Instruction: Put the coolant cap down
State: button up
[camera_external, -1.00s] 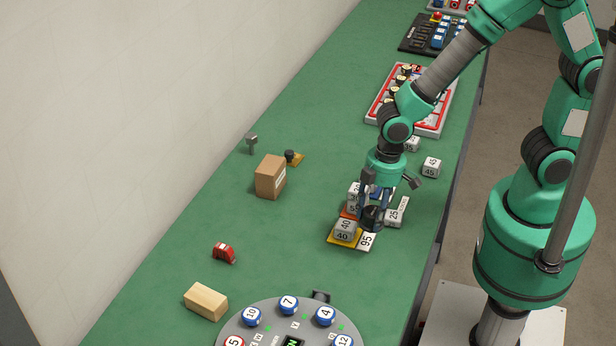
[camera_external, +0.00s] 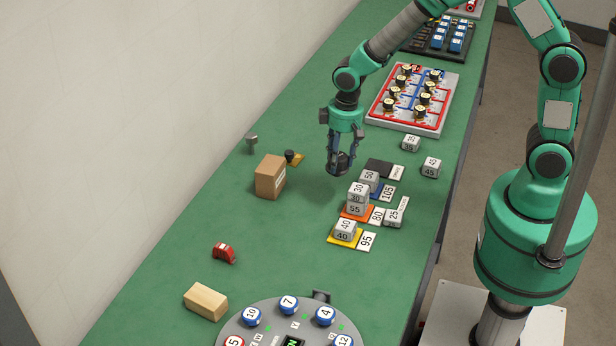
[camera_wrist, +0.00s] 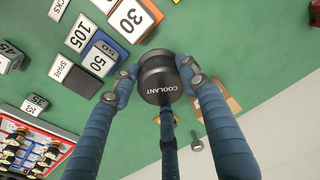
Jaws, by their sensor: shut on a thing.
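The coolant cap (camera_wrist: 160,80) is a dark round cap with "COOLANT" in white lettering. In the wrist view it sits between the fingers of my gripper (camera_wrist: 157,82), which is shut on it. In the external view my gripper (camera_external: 338,165) points down and holds the dark cap (camera_external: 337,164) over the green bench, left of the numbered blocks. I cannot tell exactly how far the cap is above the surface.
Numbered blocks (camera_external: 357,195) on coloured pads lie to the right. Bench between box and blocks is clear.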

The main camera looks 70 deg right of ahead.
jog(key=w+d+f+m+p, duration=0.1)
jog(key=w+d+m, duration=0.2)
jog(key=d, duration=0.9)
jog(key=w+d+m+p, duration=0.1)
jog(key=w+d+m, duration=0.2)
jog(key=d, duration=0.9)
jog(key=f, duration=0.5)
jog(key=shift+d, duration=0.2)
jog(key=shift+w, duration=0.1)
jog(key=w+d, duration=0.1)
jog(key=w, duration=0.4)
jog(key=w+d+f+b, duration=0.1)
jog(key=w+d, duration=0.1)
jog(key=w, duration=0.3)
jog(key=w+d+b, duration=0.1)
jog(key=w, duration=0.4)
jog(key=shift+d+f, duration=0.3)
jog(key=shift+d, duration=0.1)
jog(key=shift+f, duration=1.75)
